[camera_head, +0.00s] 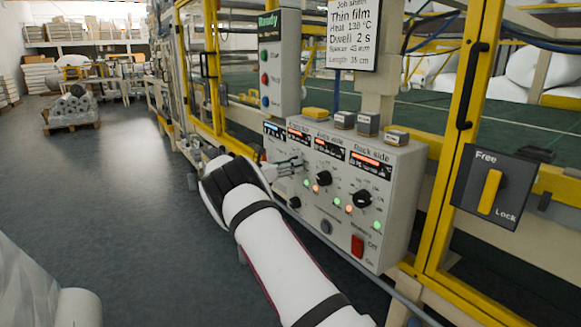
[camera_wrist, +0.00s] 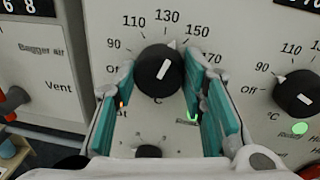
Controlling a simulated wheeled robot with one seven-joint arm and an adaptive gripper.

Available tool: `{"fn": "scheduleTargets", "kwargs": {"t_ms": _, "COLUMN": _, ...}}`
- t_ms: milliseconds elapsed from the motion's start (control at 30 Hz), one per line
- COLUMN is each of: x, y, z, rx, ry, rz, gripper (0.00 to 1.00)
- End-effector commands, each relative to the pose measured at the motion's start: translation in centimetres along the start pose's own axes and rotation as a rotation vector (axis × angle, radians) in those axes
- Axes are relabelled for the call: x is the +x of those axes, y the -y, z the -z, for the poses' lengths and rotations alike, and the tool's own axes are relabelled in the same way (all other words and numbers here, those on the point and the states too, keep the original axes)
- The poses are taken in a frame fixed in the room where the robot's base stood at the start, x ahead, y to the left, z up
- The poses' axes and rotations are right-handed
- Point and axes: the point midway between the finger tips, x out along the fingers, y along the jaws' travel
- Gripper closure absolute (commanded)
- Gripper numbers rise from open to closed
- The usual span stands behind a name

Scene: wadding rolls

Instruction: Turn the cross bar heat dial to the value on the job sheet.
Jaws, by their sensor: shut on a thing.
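My gripper (camera_wrist: 158,90) is shut on a black dial (camera_wrist: 152,76), with one teal finger pad on each side of its knob. The dial's scale reads 90, 110, 130, 150 and 170, with °C below. Its white pointer is tilted right of straight up, between 130 and 150. In the head view my gripper (camera_head: 287,167) is at the left part of the control box (camera_head: 396,215) and hides this dial. Its label is not readable. The job sheet (camera_head: 353,35) hangs above and reads Thin film, with Heat apparently 130 °C.
A similar black dial (camera_wrist: 297,93) is to the right. A small black knob (camera_wrist: 148,151) is below, between the fingers. A red switch (camera_head: 357,246) is low on the box. A Free/Lock handle (camera_head: 490,191) is at the right. Open floor lies left.

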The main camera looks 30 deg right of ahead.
Motion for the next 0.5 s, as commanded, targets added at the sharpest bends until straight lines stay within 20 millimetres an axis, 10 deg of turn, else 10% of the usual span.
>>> {"fn": "scheduleTargets", "kwargs": {"t_ms": 500, "x": 0.01, "y": -0.01, "z": -0.02, "rx": -0.294, "ry": -0.027, "rz": 0.005, "gripper": 0.90}}
